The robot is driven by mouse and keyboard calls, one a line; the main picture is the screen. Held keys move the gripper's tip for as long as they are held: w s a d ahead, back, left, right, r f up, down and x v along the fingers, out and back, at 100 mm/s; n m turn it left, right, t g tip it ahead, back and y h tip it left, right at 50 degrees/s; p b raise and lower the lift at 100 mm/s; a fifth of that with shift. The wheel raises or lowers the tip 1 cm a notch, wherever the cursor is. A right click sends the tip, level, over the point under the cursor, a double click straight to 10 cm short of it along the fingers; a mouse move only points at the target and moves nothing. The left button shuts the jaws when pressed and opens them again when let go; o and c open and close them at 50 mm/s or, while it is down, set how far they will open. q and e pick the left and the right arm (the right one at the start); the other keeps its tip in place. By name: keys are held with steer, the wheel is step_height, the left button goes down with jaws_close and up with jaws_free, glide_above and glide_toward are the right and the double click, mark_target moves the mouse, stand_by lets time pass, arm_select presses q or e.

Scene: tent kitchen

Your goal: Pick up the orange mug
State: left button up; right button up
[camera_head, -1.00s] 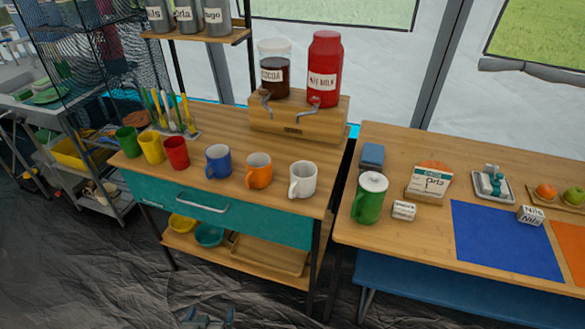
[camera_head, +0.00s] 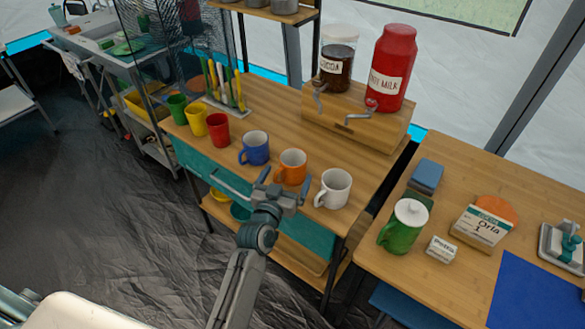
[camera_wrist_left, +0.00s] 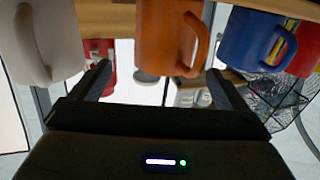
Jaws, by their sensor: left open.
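The orange mug (camera_head: 292,166) stands upright near the front edge of the wooden cart top, between the blue mug (camera_head: 255,148) and the white mug (camera_head: 334,188). My left gripper (camera_head: 283,178) is in front of the orange mug, its two fingers apart and pointing toward it. In the left wrist view the orange mug (camera_wrist_left: 168,38) appears upside down, ahead of and between the spread fingers (camera_wrist_left: 155,82), with its handle on the right side. Nothing is between the fingers. Whether a finger touches the mug cannot be told. My right gripper is not in view.
Green, yellow and red cups (camera_head: 218,130) stand left of the blue mug. A wooden dispenser (camera_head: 352,118) with a cocoa jar (camera_head: 337,62) and a red jar (camera_head: 391,68) stands behind. A second table at right holds a green pitcher (camera_head: 403,232) and a blue mat (camera_head: 530,295).

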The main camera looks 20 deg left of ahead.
mark_target(288, 169)
arm_select(q)
steer(key=shift+w+r, duration=0.15)
steer(key=shift+w, duration=0.25)
steer(key=w+p, duration=0.1)
steer(key=w, duration=0.2)
steer(key=shift+w+a+p, duration=0.1)
steer(key=shift+w+p, duration=0.1)
steer(key=shift+p, duration=0.1)
steer(key=shift+w+f, duration=0.25)
steer(key=shift+w, duration=0.25)
steer(key=shift+s, duration=0.1)
steer(key=c, duration=1.1)
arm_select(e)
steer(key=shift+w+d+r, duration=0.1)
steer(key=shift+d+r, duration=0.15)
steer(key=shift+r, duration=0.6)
arm_select(q)
steer(key=shift+r, duration=0.15)
